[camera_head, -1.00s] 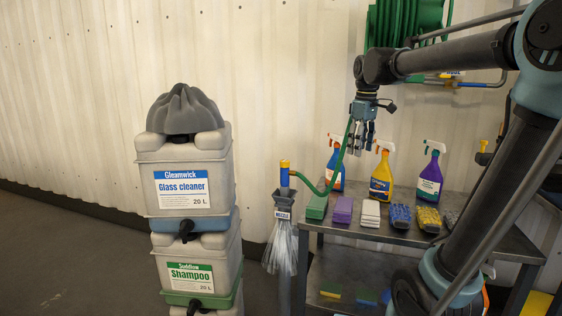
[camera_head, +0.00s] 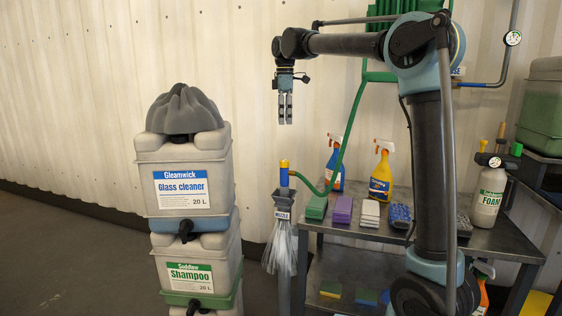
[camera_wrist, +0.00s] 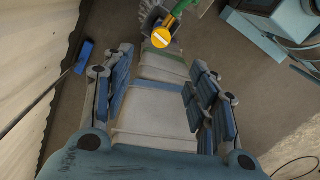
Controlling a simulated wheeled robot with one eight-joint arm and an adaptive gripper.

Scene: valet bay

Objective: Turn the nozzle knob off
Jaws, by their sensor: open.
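The nozzle (camera_head: 284,178) has a blue body with a yellow-orange top and stands upright in a grey labelled holder (camera_head: 283,206). Pale streaks of spray (camera_head: 280,250) hang below it. In the wrist view, the knob (camera_wrist: 161,38) is a round orange-yellow disc with a pale bar across it, near the top middle. My gripper (camera_head: 285,118) points down, open and empty, above the nozzle with a clear gap. Its blue-grey fingers show on both sides of the wrist view (camera_wrist: 160,68), and the knob lies beyond their tips.
A green hose (camera_head: 345,140) runs to the nozzle. The metal table (camera_head: 490,243) at right holds spray bottles (camera_head: 381,172), sponges and brushes. The corrugated wall is behind.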

